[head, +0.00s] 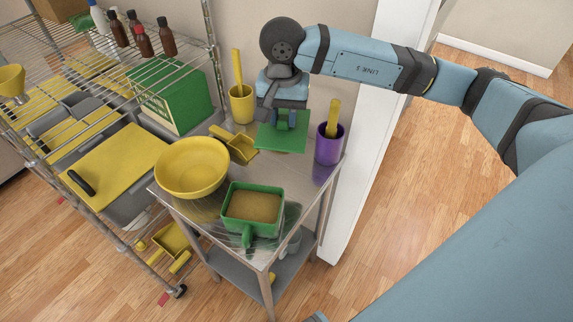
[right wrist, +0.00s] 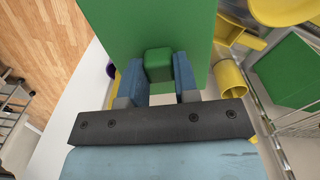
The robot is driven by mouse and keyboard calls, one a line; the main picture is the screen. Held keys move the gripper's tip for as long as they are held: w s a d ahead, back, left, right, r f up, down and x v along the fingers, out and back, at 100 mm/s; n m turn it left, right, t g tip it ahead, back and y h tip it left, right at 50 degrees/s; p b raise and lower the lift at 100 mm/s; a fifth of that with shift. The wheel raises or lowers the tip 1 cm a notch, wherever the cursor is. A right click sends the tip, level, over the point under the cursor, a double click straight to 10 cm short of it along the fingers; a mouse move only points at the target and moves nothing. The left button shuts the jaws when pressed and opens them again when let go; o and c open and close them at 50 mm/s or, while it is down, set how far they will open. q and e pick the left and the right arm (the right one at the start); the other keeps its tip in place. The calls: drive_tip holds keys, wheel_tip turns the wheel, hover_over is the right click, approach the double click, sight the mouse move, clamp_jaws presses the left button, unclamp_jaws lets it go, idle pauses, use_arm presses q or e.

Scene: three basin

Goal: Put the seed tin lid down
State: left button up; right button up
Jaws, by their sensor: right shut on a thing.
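The seed tin lid is a flat green square plate (head: 278,139) with a green block knob, which shows in the right wrist view (right wrist: 158,64). My right gripper (head: 286,121) is shut on this knob, one finger on each side; it also shows in the right wrist view (right wrist: 159,82). The lid is level over the back of the small metal table, between the yellow and purple cups. I cannot tell whether it touches the tabletop. The green seed tin (head: 247,231) stands uncovered at the table's front, full of tan seed. My left gripper is out of view.
On the metal table (head: 207,221) stand a yellow bowl (head: 192,168), a yellow scoop (head: 239,150), a yellow cup (head: 241,106) and a purple cup (head: 328,148), close around the lid. A wire shelf with a green box (head: 172,98) is at left.

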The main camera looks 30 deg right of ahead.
drive_tip(key=d+m+b, duration=0.1)
drive_tip(key=m+b, duration=0.1)
drive_tip(key=m, duration=0.1)
drive_tip(key=shift+w+d+m, duration=0.25)
drive_tip(key=shift+d+m, duration=0.05)
drive_tip(key=shift+d, duration=0.1)
drive_tip(key=shift+d+r+m+b, duration=0.3)
drive_tip(key=shift+m+b, duration=0.1)
drive_tip(key=shift+m, duration=0.1)
drive_tip(key=shift+s+d+f, duration=0.1)
drive_tip(key=shift+s+f, duration=0.05)
drive_tip(key=shift+m, duration=0.3)
wheel_tip(320, 180, down, 15)
drive_tip(key=shift+f, duration=0.2)
wheel_tip(320, 180, down, 4)
drive_tip(key=shift+r, duration=0.25)
drive_tip(key=shift+f, duration=0.2)
